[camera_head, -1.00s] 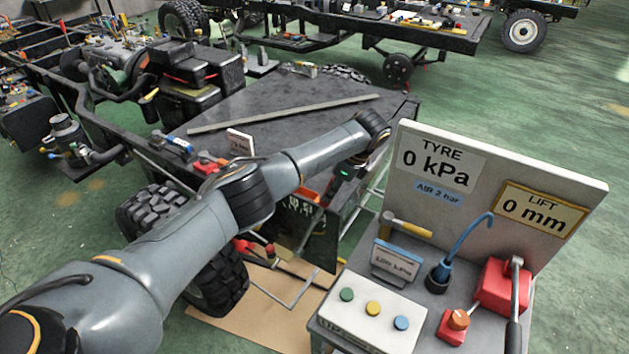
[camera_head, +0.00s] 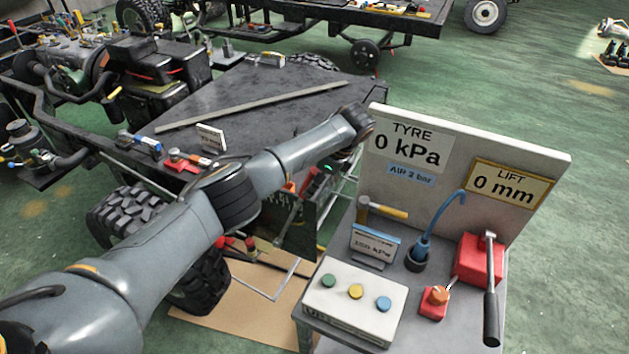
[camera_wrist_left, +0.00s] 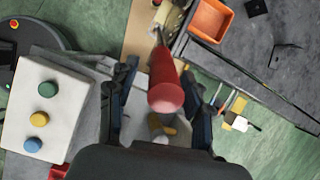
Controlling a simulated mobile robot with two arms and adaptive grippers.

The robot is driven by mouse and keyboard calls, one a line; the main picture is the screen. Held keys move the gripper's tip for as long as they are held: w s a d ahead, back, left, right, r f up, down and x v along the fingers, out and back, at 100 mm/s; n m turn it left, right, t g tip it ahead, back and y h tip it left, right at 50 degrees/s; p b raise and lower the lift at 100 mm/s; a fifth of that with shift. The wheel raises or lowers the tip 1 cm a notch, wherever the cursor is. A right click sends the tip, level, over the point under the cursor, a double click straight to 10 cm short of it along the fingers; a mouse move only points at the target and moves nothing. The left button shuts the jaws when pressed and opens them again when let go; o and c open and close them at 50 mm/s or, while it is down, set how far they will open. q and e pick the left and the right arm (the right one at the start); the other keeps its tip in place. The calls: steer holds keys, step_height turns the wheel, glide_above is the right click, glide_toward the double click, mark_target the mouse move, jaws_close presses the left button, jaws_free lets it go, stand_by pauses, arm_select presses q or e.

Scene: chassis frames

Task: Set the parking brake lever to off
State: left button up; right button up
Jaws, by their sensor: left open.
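A red handle (camera_wrist_left: 165,82) with a rounded end, on a thin shaft, lies between the fingers of my left gripper (camera_wrist_left: 160,76) in the left wrist view. It looks like the parking brake lever, though no label on it can be read. The fingers are open, one on each side of the handle, with gaps showing. In the head view my left arm reaches across to the chassis, and its wrist bends down behind the console; the fingers and handle cannot be made out clearly there. My right gripper is not in view.
A console (camera_head: 450,150) with TYRE 0 kPa and LIFT 0 mm signs stands at right. It carries a button box (camera_head: 340,312), a hammer (camera_head: 385,209) and a red jack (camera_head: 482,258) with a black-gripped lever. The chassis deck (camera_head: 270,95) and a wheel (camera_head: 205,282) are close to my arm.

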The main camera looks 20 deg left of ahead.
arm_select(q)
steer(key=v, duration=1.2)
steer(key=shift+f, duration=0.15)
